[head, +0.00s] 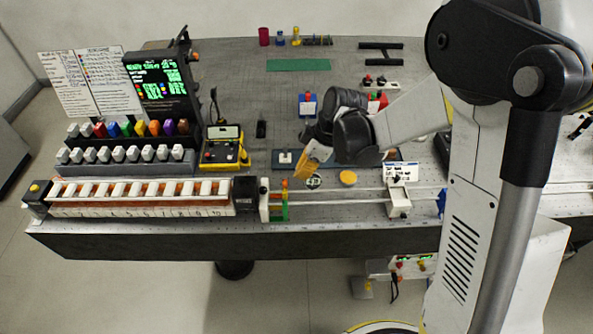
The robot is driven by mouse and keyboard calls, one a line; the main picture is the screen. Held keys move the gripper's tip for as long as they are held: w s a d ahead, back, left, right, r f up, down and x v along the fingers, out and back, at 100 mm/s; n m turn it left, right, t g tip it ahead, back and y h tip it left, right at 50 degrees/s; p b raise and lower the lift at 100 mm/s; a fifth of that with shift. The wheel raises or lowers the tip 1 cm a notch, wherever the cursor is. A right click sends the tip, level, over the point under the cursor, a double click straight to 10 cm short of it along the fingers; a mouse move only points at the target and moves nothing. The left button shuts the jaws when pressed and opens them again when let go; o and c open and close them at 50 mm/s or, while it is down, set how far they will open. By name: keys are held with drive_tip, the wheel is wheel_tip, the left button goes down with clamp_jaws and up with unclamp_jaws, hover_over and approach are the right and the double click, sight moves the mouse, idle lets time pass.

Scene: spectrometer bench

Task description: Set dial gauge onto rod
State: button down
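My gripper (317,155) hangs over the front middle of the bench, pointing down and left, its dark body hiding part of the bench behind. An orange-tan piece shows at its tip; I cannot tell if this is a finger pad or something held. A small round dial with a pale and dark face (313,182), possibly the dial gauge, is just below the tip near the rail. A thin pale rod (345,193) runs horizontally between a white end block (264,203) and a white carriage (398,202). Whether the dial touches the rod is unclear.
A yellow disc (348,177) lies right of the dial. A green and orange upright piece (280,200) stands by the left block. A yellow meter (225,148), a numbered white-key row (140,197) and a display (160,85) are left.

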idle(0.3)
wheel_tip(320, 180, up, 10)
drive_tip(key=p, duration=0.2)
drive_tip(key=s+d+f+m+t+h+b, duration=0.2)
drive_tip(key=s+d+m+t+b, duration=0.4)
drive_tip(key=s+d+m+b, duration=0.5)
drive_tip(key=s+d+m+h, duration=0.1)
drive_tip(key=s+d+m, duration=0.1)
drive_tip(key=s, duration=0.4)
drive_tip(key=shift+s+f+m+h+b, duration=0.2)
drive_tip(key=shift+m+h+b, duration=0.2)
drive_tip(key=shift+m, duration=0.5)
drive_tip(key=shift+w, duration=0.1)
